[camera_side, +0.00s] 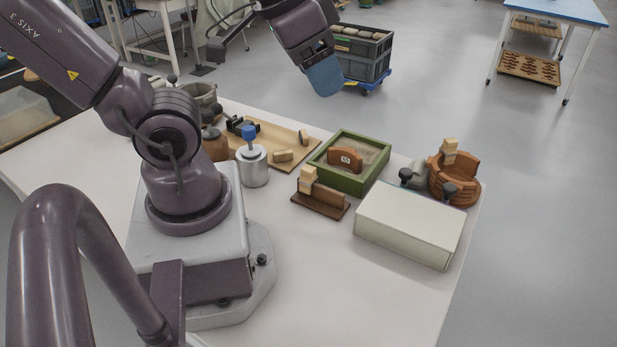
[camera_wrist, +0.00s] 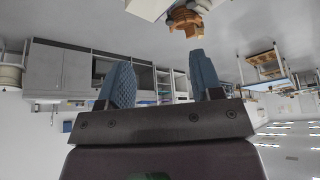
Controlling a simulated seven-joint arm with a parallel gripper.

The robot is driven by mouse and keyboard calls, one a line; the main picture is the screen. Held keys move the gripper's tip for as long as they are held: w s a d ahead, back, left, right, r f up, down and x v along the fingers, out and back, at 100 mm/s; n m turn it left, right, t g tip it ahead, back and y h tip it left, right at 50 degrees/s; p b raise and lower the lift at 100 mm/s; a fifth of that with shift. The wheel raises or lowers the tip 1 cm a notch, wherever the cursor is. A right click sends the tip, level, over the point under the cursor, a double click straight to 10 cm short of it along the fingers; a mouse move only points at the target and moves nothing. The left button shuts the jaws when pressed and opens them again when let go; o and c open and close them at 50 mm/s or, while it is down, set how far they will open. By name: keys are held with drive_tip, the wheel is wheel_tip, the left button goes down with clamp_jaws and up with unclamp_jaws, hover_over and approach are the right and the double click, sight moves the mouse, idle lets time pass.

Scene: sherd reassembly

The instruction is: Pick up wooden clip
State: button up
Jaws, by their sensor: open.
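A pale wooden clip (camera_side: 307,180) stands on a dark brown wooden rack (camera_side: 322,200) in the side view. Another pale wooden clip (camera_side: 449,151) sits on the rim of a partly rebuilt terracotta pot (camera_side: 455,186) at the table's right end. That pot also shows at the top of the wrist view (camera_wrist: 188,18). My gripper (camera_side: 326,80) is raised well above and behind the table objects, away from both clips. Its blue fingers are apart with nothing between them in the wrist view (camera_wrist: 160,82).
A green sand tray (camera_side: 336,183) holds a terracotta sherd (camera_side: 345,159). A white box (camera_side: 410,222) lies in front of the pot. A metal canister (camera_side: 253,168) with a blue top and a wooden board (camera_side: 262,140) with small blocks stand left. The front of the table is clear.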

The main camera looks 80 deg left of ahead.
drive_tip(key=w+a+f+n+g, duration=0.2)
drive_tip(key=a+f+n+g, duration=0.15)
drive_tip(key=a+f, duration=0.35)
drive_tip(key=n+g, duration=0.2)
drive_tip(key=n, duration=0.3)
hover_over(308, 168)
drive_tip(key=f, duration=1.5)
drive_tip(key=shift+a+f, duration=0.25)
drive_tip(key=shift+d+f, duration=0.15)
drive_tip(key=shift+f, duration=1.45)
drive_tip(key=shift+d+f, duration=0.1)
drive_tip(key=shift+f, duration=1.45)
drive_tip(key=shift+c, duration=0.4)
drive_tip(key=c, duration=0.7)
